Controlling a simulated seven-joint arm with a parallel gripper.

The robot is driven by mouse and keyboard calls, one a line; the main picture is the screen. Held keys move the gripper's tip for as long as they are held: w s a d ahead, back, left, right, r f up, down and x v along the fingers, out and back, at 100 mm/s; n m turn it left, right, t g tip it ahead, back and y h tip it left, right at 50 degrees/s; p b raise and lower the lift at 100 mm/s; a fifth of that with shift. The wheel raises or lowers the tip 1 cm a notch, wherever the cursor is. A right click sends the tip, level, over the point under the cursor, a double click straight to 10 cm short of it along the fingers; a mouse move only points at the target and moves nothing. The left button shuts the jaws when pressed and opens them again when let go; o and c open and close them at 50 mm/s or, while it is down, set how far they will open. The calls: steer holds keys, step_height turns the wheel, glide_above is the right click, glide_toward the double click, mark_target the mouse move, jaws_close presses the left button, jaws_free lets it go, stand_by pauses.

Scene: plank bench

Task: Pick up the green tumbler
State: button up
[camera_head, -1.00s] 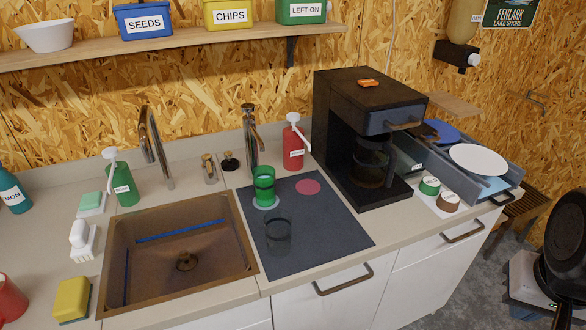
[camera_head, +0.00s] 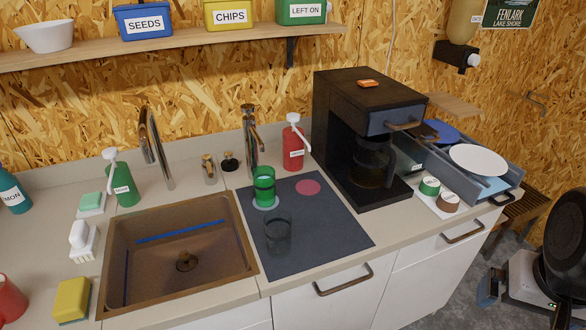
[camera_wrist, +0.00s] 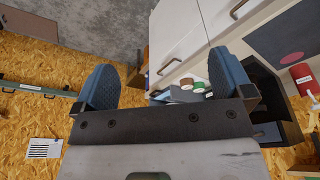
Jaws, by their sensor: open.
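The green tumbler (camera_head: 264,186) stands upright on the dark mat (camera_head: 310,235), on a pale round spot near the mat's back left, under the second tap. My gripper (camera_wrist: 165,85) is open and empty in the wrist view, with its two blue-grey padded fingers wide apart. It is well away from the tumbler, which I do not make out in the wrist view.
A clear dark glass (camera_head: 277,235) stands just in front of the tumbler. A red pump bottle (camera_head: 294,148) is behind the mat, and a coffee machine (camera_head: 340,140) stands to its right. The sink (camera_head: 180,260) lies left.

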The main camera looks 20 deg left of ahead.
steer(key=w+a+m+g+y, duration=0.2)
steer(key=w+a+m+y, duration=0.25)
steer(key=w+a, duration=0.7)
steer(key=m+g+y, duration=0.3)
steer(key=m+y, duration=0.7)
steer(key=m, duration=0.1)
glide_toward(268, 172)
steer(key=x, duration=0.3)
steer(key=shift+s+a+f, duration=0.1)
steer(key=shift+s+a, duration=0.05)
steer(key=shift+a, duration=0.1)
steer(key=shift+x, duration=1.3)
steer(key=shift+a, duration=0.1)
steer(key=shift+x, duration=2.5)
